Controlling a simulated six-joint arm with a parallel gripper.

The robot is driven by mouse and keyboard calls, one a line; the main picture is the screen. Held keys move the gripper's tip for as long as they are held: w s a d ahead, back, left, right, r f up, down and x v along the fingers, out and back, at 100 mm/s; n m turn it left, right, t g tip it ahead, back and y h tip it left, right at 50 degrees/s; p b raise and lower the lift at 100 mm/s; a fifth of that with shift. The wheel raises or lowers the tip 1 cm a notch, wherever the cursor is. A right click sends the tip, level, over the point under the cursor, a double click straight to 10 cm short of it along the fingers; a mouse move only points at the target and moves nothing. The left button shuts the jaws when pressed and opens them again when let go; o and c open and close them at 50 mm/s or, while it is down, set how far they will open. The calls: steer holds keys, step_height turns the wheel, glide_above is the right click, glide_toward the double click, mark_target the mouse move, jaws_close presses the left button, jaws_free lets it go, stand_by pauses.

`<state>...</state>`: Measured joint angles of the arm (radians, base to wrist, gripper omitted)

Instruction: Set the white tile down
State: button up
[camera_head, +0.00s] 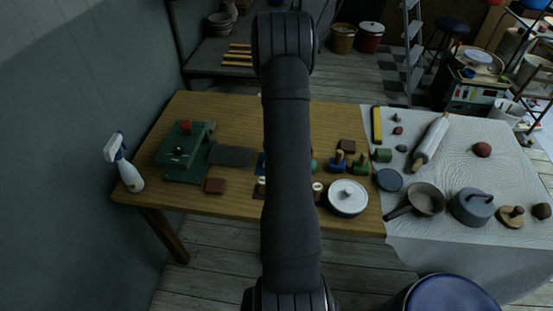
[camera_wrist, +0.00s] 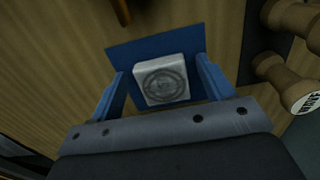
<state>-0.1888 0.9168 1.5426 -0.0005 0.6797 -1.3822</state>
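The white tile (camera_wrist: 162,80), a small square block with a round grey pattern on its top, shows in the wrist view. It appears to lie on a flat blue square (camera_wrist: 155,43) on the wooden table. My gripper (camera_wrist: 161,66) has its two blue fingers on either side of the tile, with a narrow gap visible at the sides, so it looks open around it. In the head view my arm hides the tile and gripper; a sliver of the blue square (camera_head: 261,163) shows left of the arm.
Wooden stamps (camera_wrist: 288,82) stand close to the right of my gripper. On the wooden table (camera_head: 235,112) are a green press (camera_head: 187,165), a brown tile (camera_head: 215,186) and a white lidded pot (camera_head: 347,197). A spray bottle (camera_head: 124,165) stands at the left edge.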

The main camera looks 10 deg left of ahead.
step_height(320, 180, up, 12)
steer(key=shift+r, duration=0.15)
stand_by(0.6)
step_height(320, 180, down, 12)
steer(key=shift+f, duration=0.2)
step_height(320, 180, up, 2)
steer(key=shift+r, duration=0.6)
steer(key=shift+f, duration=0.1)
